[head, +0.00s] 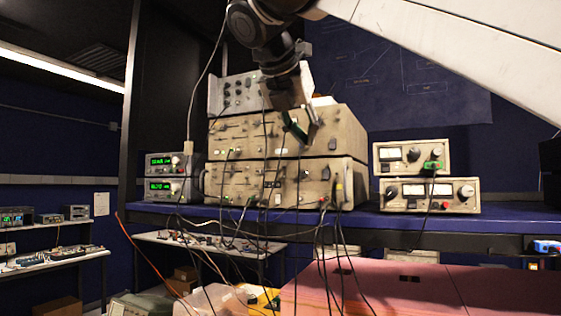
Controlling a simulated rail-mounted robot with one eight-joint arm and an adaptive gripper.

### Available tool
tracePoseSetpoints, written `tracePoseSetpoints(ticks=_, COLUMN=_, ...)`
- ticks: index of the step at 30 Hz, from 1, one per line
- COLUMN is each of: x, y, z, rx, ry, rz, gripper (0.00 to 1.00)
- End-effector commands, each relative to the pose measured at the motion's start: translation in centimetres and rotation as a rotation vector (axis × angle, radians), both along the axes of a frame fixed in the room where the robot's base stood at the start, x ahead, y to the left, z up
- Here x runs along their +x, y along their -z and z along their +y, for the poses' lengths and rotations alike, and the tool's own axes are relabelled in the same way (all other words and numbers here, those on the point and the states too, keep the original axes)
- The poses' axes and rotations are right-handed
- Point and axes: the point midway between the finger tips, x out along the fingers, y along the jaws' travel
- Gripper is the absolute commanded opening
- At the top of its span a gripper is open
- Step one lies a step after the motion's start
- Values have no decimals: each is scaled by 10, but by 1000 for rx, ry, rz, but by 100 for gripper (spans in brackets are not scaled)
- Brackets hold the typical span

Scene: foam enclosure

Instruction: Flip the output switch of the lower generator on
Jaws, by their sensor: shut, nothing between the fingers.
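Two small grey instruments with green digital displays, which look like the generators, are stacked at the left end of the blue shelf. The lower generator (184,197) rests on the shelf with the upper generator (150,170) directly on it. The lower one's output switch is too small to make out. My gripper (305,138) hangs from above, in front of the upper large beige unit, up and to the right of both generators. Its fingers are shut and hold nothing. Whether they touch the beige unit cannot be told.
Two large beige units (235,184) with many knobs stand beside the generators, with dark cables hanging across their fronts. Two small meters (413,203) are stacked to the right on the blue shelf (480,218). A pink surface (430,290) lies below in front.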

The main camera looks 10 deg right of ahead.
Motion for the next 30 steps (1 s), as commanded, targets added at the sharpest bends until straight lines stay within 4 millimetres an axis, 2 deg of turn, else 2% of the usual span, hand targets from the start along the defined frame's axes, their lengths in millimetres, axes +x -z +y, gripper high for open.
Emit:
tracePoseSetpoints(ticks=14, x=4, y=1, z=-2, rx=-13, ry=-8, rz=5, gripper=0)
tracePoseSetpoints(ticks=20, x=22, y=17, z=-14, rx=-11, ry=-7, rz=5, gripper=0)
tracePoseSetpoints(ticks=30, x=63, y=56, z=-42, rx=-11, ry=-6, rz=4, gripper=0)
